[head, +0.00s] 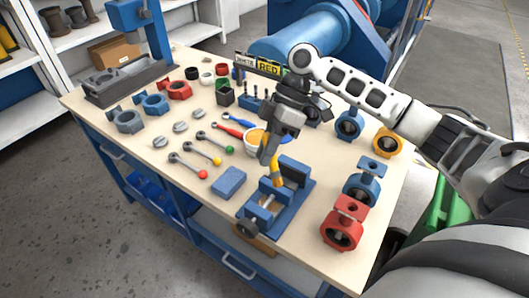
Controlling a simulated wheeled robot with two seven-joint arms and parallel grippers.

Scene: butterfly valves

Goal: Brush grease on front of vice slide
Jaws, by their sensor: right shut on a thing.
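The blue vice (301,177) stands near the front edge of the workbench, with its slide between the jaws and a round dark end at the front left. My right gripper (269,153) is above the vice, pointing down, and is shut on a yellow-orange brush (277,176). The brush's lower end is at the vice; I cannot tell if it touches the slide. A white pot with orange-yellow content (255,136), perhaps the grease, stands behind my gripper and is partly hidden by it. My left gripper is not in view.
On the wooden bench (150,183), a blue block (229,182) lies left of the vice, with levers with coloured knobs behind it. A red valve body (343,226) and a blue one (362,188) stand to the right. A sign rack (268,67) is at the back.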

